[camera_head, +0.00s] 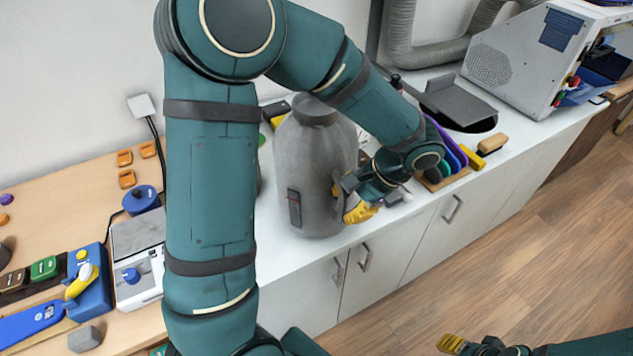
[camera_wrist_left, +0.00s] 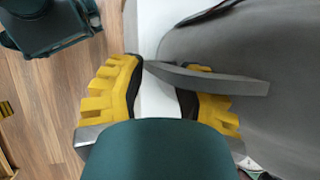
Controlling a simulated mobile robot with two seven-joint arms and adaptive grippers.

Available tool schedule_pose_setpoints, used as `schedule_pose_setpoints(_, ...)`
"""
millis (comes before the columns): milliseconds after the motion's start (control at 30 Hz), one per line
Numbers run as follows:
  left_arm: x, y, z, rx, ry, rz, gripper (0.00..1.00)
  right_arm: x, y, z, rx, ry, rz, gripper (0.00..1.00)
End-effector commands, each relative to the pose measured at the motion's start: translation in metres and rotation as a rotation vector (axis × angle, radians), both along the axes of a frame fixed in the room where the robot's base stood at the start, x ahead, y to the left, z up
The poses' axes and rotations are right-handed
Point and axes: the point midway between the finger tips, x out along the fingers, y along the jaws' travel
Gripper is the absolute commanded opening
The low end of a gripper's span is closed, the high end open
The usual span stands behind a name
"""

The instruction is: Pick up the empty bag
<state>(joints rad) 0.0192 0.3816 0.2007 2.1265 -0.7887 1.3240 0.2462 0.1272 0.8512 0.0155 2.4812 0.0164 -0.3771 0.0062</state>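The empty bag is a large grey, rounded bag (camera_head: 310,150) standing upright on the white counter, with a narrow neck at the top and a dark strap handle (camera_head: 294,208) on its near side. My left gripper (camera_head: 354,210) is low at the bag's right side. In the left wrist view its two yellow fingers (camera_wrist_left: 160,85) are apart, with white counter showing between them. A flat grey handle (camera_wrist_left: 215,82) of the bag (camera_wrist_left: 285,45) crosses the right finger and reaches toward the left fingertip. My right gripper (camera_head: 450,343) is low at the right, away from the bag, partly cut off.
Colored trays (camera_head: 445,150) and a brush with a wooden handle (camera_head: 494,143) lie right of the bag. A grey machine (camera_head: 500,60) stands at the back right. A wooden table (camera_head: 60,190) with tools is at the left. The floor (camera_head: 480,260) in front is clear.

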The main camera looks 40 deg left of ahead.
Motion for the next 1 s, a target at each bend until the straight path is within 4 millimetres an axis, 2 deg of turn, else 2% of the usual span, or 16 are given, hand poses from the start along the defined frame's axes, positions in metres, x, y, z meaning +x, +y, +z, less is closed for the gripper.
schedule_pose_setpoints(133,-0.005,0.007,-0.015,0.000,0.001,0.002,0.33,-0.001,0.000,-0.003,0.000,0.002,0.002,0.47)
schedule_pose_setpoints(433,-0.006,0.009,-0.018,0.000,-0.001,0.000,0.33,-0.001,0.000,-0.003,0.000,0.003,0.002,0.47)
schedule_pose_setpoints(467,-0.006,0.009,-0.018,0.000,-0.001,0.000,0.29,-0.001,0.000,-0.003,0.000,0.003,0.002,0.47)
schedule_pose_setpoints(533,-0.006,0.009,-0.018,0.000,-0.001,0.000,0.04,-0.001,0.000,-0.003,0.000,0.003,0.002,0.47)
schedule_pose_setpoints(567,-0.006,0.009,-0.018,0.000,-0.001,0.000,0.00,-0.001,0.000,-0.003,0.000,0.003,0.002,0.47)
schedule_pose_setpoints(1000,-0.006,0.009,-0.016,0.000,-0.003,0.001,0.00,-0.001,0.000,-0.002,0.000,0.002,0.002,0.47)
